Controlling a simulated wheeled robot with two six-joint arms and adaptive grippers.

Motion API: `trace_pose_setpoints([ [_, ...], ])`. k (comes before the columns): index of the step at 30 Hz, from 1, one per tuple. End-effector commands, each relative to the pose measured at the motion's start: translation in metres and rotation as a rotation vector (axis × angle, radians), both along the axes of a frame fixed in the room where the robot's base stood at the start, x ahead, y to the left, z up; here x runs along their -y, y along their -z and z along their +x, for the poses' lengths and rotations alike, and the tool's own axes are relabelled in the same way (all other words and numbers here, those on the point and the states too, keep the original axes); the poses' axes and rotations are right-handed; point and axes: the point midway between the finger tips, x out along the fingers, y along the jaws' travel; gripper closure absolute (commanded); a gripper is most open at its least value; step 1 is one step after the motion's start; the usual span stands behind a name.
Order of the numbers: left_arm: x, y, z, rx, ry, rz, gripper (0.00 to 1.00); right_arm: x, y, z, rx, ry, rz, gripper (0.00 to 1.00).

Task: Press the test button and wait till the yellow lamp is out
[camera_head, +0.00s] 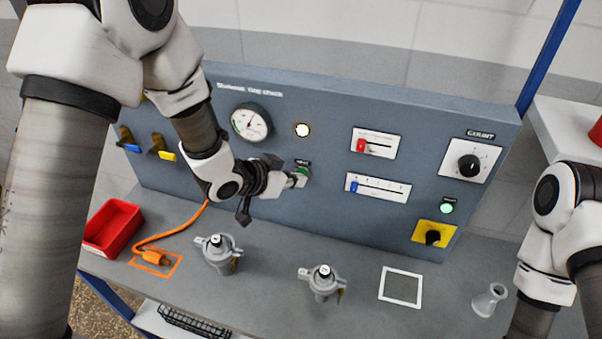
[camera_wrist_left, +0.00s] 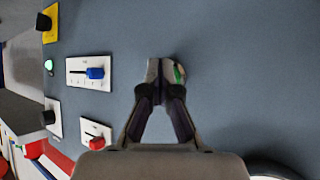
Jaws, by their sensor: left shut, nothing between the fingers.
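The grey-blue panel (camera_head: 330,120) stands at the back of the bench. Its yellow lamp (camera_head: 302,130) glows, to the right of the round gauge (camera_head: 251,122). My left gripper (camera_head: 297,180) is shut and empty, with its tips at the green test button (camera_head: 304,171) below the lamp. In the left wrist view the shut fingers (camera_wrist_left: 166,75) cover most of the button, and a green sliver of it (camera_wrist_left: 179,73) shows beside the tips. I cannot tell whether the button is pressed in. My right arm shows at the right edge, but its gripper is out of view.
A red slider (camera_head: 361,146), a blue slider (camera_head: 354,187), a black count knob (camera_head: 469,165) and a green light (camera_head: 447,208) are right of the button.

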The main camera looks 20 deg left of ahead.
Motion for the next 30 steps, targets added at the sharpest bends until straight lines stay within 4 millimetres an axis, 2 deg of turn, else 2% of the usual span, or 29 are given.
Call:
trace_pose_setpoints([
  [5, 0.000, 0.000, -0.001, 0.001, -0.001, 0.000, 1.00, 0.000, 0.000, 0.000, 0.000, 0.000, 0.000, 0.64],
  [13, 0.000, 0.000, -0.015, 0.001, 0.000, -0.001, 1.00, 0.000, 0.003, 0.000, 0.000, 0.000, 0.000, 0.64],
  [23, 0.000, 0.000, -0.017, 0.001, 0.000, -0.001, 1.00, 0.000, 0.003, 0.000, 0.000, 0.000, 0.000, 0.64],
  [30, -0.001, 0.001, -0.037, -0.001, -0.001, -0.001, 1.00, 0.000, 0.010, 0.000, 0.000, 0.000, 0.000, 0.64],
])
